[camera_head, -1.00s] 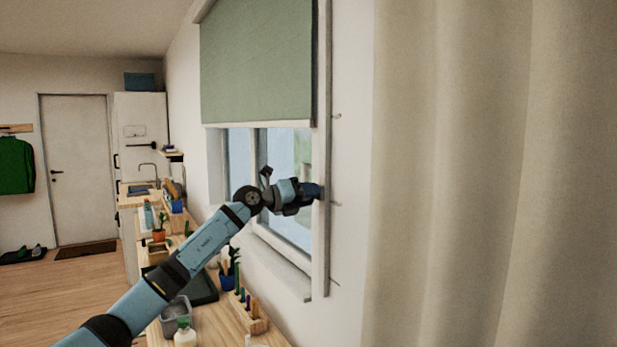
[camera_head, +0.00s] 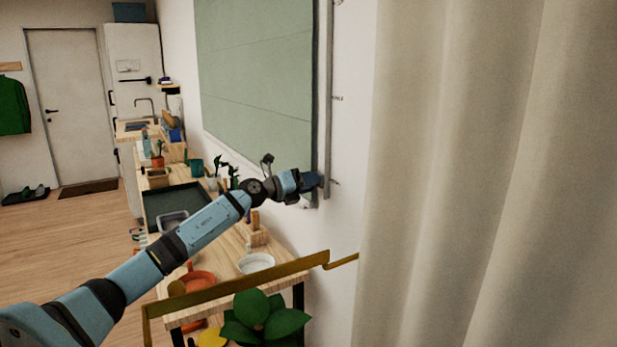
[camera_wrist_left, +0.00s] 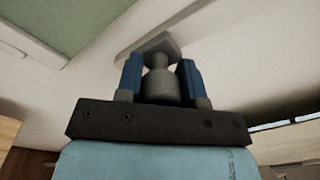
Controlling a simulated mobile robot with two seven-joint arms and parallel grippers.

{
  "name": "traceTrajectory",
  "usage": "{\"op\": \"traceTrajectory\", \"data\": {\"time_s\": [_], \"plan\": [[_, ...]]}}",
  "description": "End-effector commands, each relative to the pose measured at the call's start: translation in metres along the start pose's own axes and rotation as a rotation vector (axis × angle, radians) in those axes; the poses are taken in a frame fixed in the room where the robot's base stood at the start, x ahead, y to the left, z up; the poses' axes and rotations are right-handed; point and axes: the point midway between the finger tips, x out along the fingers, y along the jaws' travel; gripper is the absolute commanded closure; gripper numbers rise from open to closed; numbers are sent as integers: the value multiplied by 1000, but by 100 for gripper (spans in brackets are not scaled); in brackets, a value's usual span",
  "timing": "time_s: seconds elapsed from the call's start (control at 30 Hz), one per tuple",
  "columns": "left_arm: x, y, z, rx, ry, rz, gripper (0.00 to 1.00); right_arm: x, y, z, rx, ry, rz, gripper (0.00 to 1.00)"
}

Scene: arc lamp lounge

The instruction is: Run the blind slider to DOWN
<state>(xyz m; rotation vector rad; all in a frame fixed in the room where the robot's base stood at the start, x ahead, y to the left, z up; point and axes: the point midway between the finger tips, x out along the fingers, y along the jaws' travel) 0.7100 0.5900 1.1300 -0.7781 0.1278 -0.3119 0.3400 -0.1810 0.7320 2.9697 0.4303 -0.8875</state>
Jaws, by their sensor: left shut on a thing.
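The green blind (camera_head: 255,75) hangs down over the window, with its lower edge near the height of my left gripper. The slider's pale vertical rail (camera_head: 331,90) runs down the wall just right of the blind. My left gripper (camera_head: 320,181) is at the lower end of this rail, beside the lowest small wall mark (camera_head: 335,183). In the left wrist view the two blue fingers (camera_wrist_left: 160,80) are shut on the grey slider knob (camera_wrist_left: 161,88), whose wider plate (camera_wrist_left: 150,46) lies beyond. The knob is hidden in the head view. My right gripper is out of view.
A beige curtain (camera_head: 470,170) fills the right side, close to the rail. Below my left arm is a wooden table (camera_head: 225,250) with a white bowl (camera_head: 256,263), and a green plant (camera_head: 262,318) stands in front. A brass-coloured rail (camera_head: 235,285) crosses the foreground.

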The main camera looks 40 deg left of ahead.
Motion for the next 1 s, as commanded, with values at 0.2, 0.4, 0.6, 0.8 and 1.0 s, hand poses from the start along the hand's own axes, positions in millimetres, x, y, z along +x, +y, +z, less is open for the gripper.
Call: {"op": "traceTrajectory", "data": {"time_s": [0.2, 0.4, 0.6, 0.8, 1.0], "plan": [[0, 4, -5, 1, 4, 2, 100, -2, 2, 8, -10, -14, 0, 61], [1, 5, -6, 0, 7, 3, 100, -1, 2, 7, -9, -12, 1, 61], [0, 4, -5, 0, 5, 3, 39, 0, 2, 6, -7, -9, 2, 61], [0, 4, -4, 0, 3, 2, 39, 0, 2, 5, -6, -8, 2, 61], [-13, 5, -5, 0, 3, 4, 39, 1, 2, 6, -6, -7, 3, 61]]}}
